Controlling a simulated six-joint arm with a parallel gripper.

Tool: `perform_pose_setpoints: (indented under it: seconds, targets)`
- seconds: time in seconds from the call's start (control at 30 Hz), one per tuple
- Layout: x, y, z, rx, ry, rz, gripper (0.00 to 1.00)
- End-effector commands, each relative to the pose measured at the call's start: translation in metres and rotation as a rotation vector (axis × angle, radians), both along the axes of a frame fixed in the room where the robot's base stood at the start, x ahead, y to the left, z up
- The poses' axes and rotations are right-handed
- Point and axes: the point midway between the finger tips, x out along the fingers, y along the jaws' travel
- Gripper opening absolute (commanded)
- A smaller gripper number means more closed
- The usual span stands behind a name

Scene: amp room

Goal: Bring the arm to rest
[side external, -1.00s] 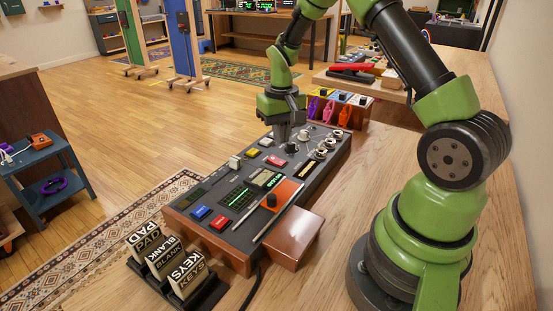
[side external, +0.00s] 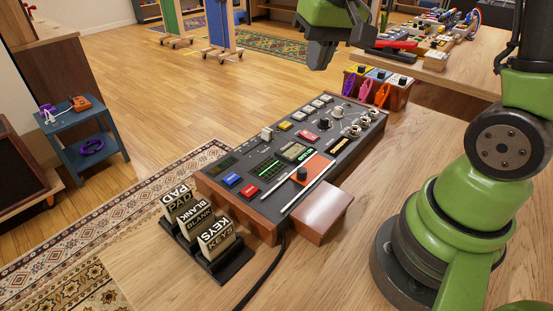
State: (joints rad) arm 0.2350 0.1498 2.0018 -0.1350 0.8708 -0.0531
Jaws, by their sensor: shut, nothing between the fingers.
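My gripper (side external: 318,55) is at the top of the side view, raised clear above and behind the control console. Its dark fingers are shut and empty, pointing down. The console (side external: 226,199) is a wooden-sided box with a dark panel of buttons, knobs, a green-lit display and an orange section. It sits on the wooden table (side external: 345,265), and my gripper is apart from it. The upper part of my arm is out of the frame.
A rack of labelled blocks (side external: 216,240) stands at the console's near left, with a brown box (side external: 322,212) at its right. Behind are small boxes with coloured clips (side external: 378,88) and a bench of pedals (side external: 432,50). A blue side table (side external: 85,130) stands left. A cable runs off the front.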

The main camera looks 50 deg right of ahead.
Motion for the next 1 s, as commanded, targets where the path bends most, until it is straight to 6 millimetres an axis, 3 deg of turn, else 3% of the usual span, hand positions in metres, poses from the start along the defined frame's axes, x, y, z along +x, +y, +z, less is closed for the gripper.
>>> perform_pose_setpoints:
  seconds: [0.03, 0.2, 0.4, 0.5, 0.7, 1.0]
  targets:
    - [-0.012, 0.012, 0.016, 0.003, -0.047, 0.015, 0.00]
    - [-0.058, 0.046, 0.050, 0.034, -0.181, 0.054, 0.00]
    - [-0.109, 0.072, 0.063, 0.082, -0.313, 0.101, 0.00]
    - [-0.125, 0.079, 0.063, 0.102, -0.355, 0.115, 0.00]
    - [-0.137, 0.084, 0.061, 0.118, -0.386, 0.126, 0.00]
    - [-0.137, 0.084, 0.061, 0.118, -0.386, 0.126, 0.00]
